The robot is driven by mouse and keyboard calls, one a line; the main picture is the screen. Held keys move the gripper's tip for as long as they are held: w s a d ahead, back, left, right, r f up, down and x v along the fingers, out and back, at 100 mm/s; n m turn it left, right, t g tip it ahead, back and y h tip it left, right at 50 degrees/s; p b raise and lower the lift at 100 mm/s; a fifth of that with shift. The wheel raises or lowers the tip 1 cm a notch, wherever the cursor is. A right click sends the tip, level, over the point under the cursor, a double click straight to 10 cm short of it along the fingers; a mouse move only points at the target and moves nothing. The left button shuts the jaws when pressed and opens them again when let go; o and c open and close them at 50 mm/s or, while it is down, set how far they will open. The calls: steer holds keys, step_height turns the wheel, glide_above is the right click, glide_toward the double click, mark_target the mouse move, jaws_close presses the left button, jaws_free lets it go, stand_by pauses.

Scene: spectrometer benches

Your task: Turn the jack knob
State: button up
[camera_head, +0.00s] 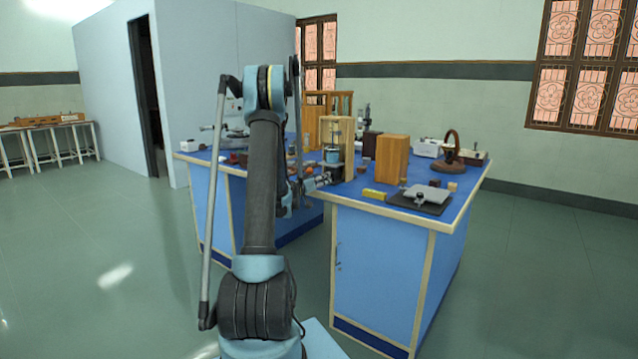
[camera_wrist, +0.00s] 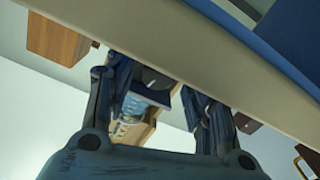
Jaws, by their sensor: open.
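A low jack-like device with a grey plate (camera_head: 428,190) sits on a black base (camera_head: 410,205) near the front right of the blue bench. A small dark part, perhaps the knob (camera_head: 419,199), shows at its front; it is too small to tell clearly. My gripper (camera_head: 324,181) is at the bench's front edge, left of the jack and apart from it. In the wrist view my gripper (camera_wrist: 155,105) has its two fingers spread with a gap between them. I cannot make out the jack knob in the wrist view.
A yellow block (camera_head: 374,194) lies between my gripper and the jack. A wooden box (camera_head: 393,157) stands behind it. A wooden frame (camera_head: 347,135) with a blue cylinder (camera_head: 332,155) stands near my gripper. A brown ring stand (camera_head: 451,150) is at the back right. Floor right of the bench is clear.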

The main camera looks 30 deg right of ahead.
steer(key=shift+a, duration=0.15)
steer(key=v, duration=1.1)
steer(key=shift+s+a, duration=0.15)
steer(key=shift+a, duration=0.2)
steer(key=s+a+m, duration=0.2)
steer(key=a+m, duration=0.2)
steer(key=a, duration=0.1)
steer(key=x, duration=1.7)
steer(key=shift+s+f, duration=0.15)
steer(key=shift+f, duration=0.05)
steer(key=c, duration=1.1)
